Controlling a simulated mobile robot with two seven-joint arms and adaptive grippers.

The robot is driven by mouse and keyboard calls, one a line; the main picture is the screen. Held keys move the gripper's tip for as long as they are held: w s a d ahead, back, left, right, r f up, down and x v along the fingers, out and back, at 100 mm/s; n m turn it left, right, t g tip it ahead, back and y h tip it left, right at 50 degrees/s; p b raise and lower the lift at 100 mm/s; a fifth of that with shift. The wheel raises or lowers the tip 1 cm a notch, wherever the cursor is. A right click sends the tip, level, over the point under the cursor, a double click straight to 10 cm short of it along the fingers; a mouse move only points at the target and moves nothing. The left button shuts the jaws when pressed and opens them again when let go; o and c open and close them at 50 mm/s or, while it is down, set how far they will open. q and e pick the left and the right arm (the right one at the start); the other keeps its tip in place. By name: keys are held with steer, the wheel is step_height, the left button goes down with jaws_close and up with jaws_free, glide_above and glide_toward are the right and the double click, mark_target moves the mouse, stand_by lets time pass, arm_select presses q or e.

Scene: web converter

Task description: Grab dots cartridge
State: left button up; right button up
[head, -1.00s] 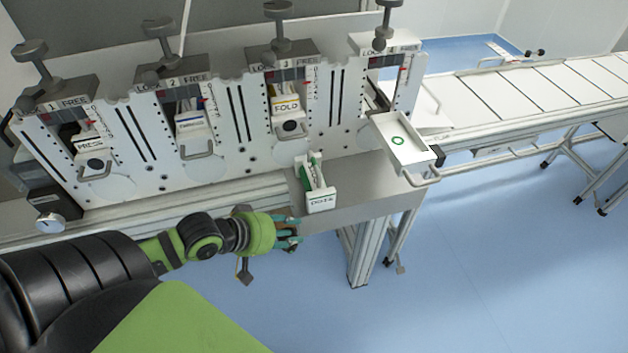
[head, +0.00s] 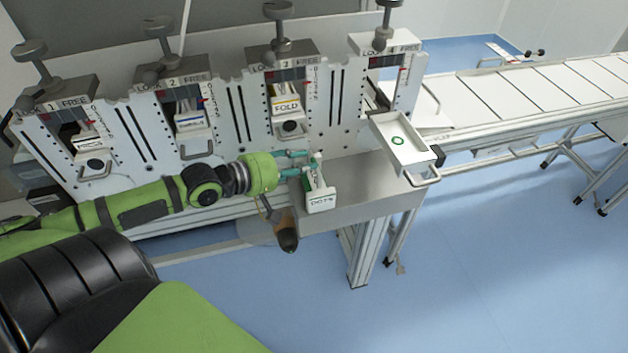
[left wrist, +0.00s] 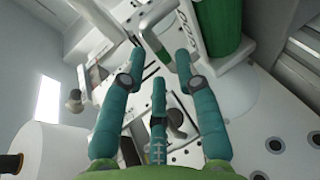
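The dots cartridge (head: 320,203) is a white narrow box with a DOTS label on its front and green inside. It stands on the grey metal table (head: 362,190) below the slots. My left gripper (head: 306,162) is just behind and left of its upper end, with the fingers spread and empty. In the left wrist view the fingers (left wrist: 161,62) are apart, and the cartridge's white labelled wall (left wrist: 160,22) and a green part lie just beyond the fingertips. I cannot tell whether a finger touches it. My right gripper is not in view.
The upright slotted panel (head: 240,115) stands close behind my left gripper. Its slots hold other cartridges, including one labelled FOLD (head: 286,106). A white tray with a green ring (head: 408,150) juts out at the right. A conveyor (head: 520,100) runs off to the right.

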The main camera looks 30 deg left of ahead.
mark_target(315, 161)
arm_select(q)
steer(key=shift+x, duration=2.1)
jaws_close()
steer(key=shift+r, duration=0.15)
